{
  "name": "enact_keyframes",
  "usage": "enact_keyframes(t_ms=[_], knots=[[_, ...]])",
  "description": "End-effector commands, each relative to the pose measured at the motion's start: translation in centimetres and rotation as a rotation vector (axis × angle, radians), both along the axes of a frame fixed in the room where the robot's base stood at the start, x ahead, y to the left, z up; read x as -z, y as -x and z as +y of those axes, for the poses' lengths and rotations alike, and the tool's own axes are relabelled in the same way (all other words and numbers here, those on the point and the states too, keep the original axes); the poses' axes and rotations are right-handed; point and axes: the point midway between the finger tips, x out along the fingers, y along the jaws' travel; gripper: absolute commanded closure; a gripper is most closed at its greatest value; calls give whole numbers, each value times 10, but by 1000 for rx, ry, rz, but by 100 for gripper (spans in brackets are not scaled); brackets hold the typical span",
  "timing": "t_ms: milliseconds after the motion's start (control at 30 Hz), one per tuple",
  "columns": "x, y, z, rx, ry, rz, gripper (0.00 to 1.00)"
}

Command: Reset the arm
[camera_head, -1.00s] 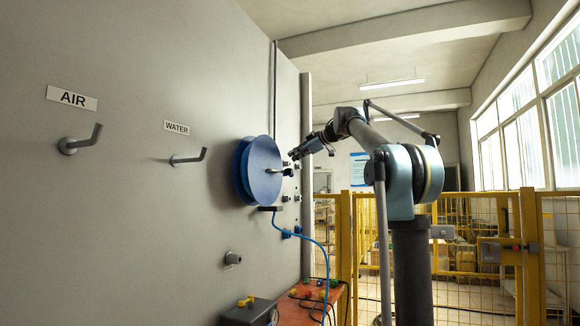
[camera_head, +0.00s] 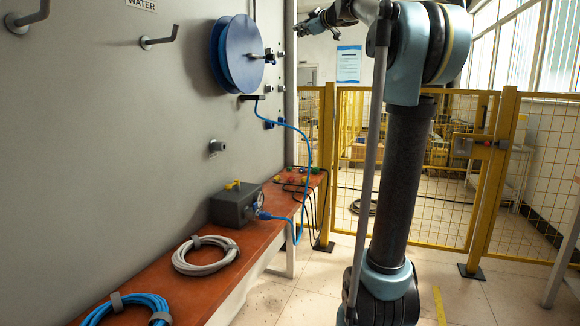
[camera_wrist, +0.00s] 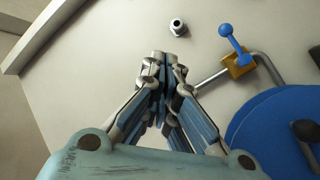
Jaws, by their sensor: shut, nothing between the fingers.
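My arm rises at the right of the head view and reaches left toward the grey wall panel. My gripper (camera_head: 299,31) is near the top edge there, just right of the blue hose reel (camera_head: 243,53). In the wrist view my gripper (camera_wrist: 164,60) has its fingers together with nothing between them. The blue reel (camera_wrist: 275,125) shows at lower right there, apart from the fingers. A blue-handled valve with a yellow body (camera_wrist: 237,62) is right of the fingertips. A small grey fitting (camera_wrist: 178,27) is just beyond them.
An orange bench (camera_head: 185,285) along the wall carries a grey box (camera_head: 233,207), a grey hose coil (camera_head: 206,255) and a blue hose coil (camera_head: 125,308). Wall hooks (camera_head: 160,39) stick out at upper left. A yellow mesh fence (camera_head: 440,205) stands behind my arm.

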Motion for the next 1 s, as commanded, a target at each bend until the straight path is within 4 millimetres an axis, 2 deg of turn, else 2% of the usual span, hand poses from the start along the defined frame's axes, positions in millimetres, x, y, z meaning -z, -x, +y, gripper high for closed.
enact_keyframes(t_ms=[167, 267, 400, 500, 733, 833, 1000], knots=[[28, 12, -62, 282, -115, -54, 100], [60, 27, -101, 442, -168, -41, 100], [121, 57, -157, 653, -225, 29, 100], [169, 82, -181, 775, -253, 95, 100], [289, 148, -219, 983, -286, 306, 100], [341, 180, -227, 1047, -289, 412, 100], [429, 237, -230, 1122, -285, 606, 100]])
